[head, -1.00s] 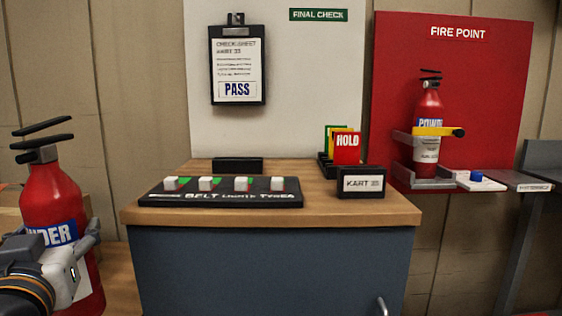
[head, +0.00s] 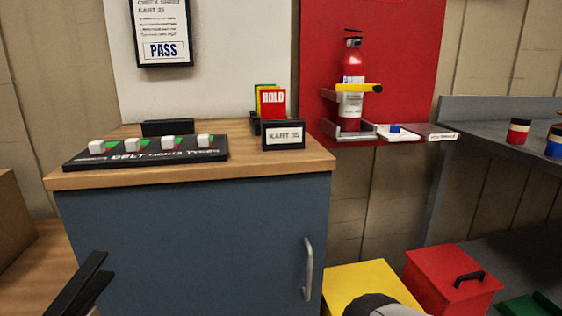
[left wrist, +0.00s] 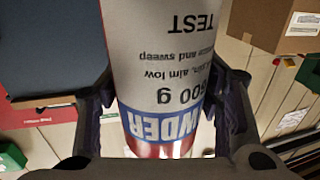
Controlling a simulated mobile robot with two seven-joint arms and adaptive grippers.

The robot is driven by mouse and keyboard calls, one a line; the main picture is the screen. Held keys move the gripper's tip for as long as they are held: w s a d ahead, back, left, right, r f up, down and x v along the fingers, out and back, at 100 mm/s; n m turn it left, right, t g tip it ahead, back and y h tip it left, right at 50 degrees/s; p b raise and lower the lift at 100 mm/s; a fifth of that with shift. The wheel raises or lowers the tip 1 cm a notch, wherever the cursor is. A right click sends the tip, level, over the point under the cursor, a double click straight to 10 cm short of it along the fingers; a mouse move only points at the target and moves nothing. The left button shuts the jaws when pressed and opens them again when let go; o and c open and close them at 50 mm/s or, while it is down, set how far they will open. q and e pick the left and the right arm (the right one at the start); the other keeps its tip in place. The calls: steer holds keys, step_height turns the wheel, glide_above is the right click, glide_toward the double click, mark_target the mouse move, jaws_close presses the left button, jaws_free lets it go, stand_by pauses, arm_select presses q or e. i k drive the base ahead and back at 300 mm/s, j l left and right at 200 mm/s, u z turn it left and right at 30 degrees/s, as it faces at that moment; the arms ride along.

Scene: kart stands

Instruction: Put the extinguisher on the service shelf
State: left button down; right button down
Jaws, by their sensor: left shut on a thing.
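A red extinguisher with a white and blue label (left wrist: 165,80) is in my left gripper (left wrist: 165,115), whose dark fingers close on it from both sides in the left wrist view. In the head view only its black handle (head: 85,285) shows at the lower left; the rest is below the frame. A second red extinguisher (head: 353,65) stands upright in a bracket with a yellow strap on the red fire point board.
A blue cabinet (head: 200,245) with a wooden top bears a switch board (head: 145,152), a kart 35 sign (head: 284,135) and HOLD cards (head: 272,103). A white pad with a blue button (head: 396,131) lies by the bracket. A grey bench (head: 490,130) holds cans. Yellow (head: 365,282) and red boxes (head: 450,280) stand below.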

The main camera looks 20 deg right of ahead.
mark_target(434, 131)
steer(key=i+j+z, duration=0.1)
steer(key=z, duration=0.75)
steer(key=i+j+z, duration=0.1)
steer(key=z, duration=0.3)
steer(key=j, duration=0.1)
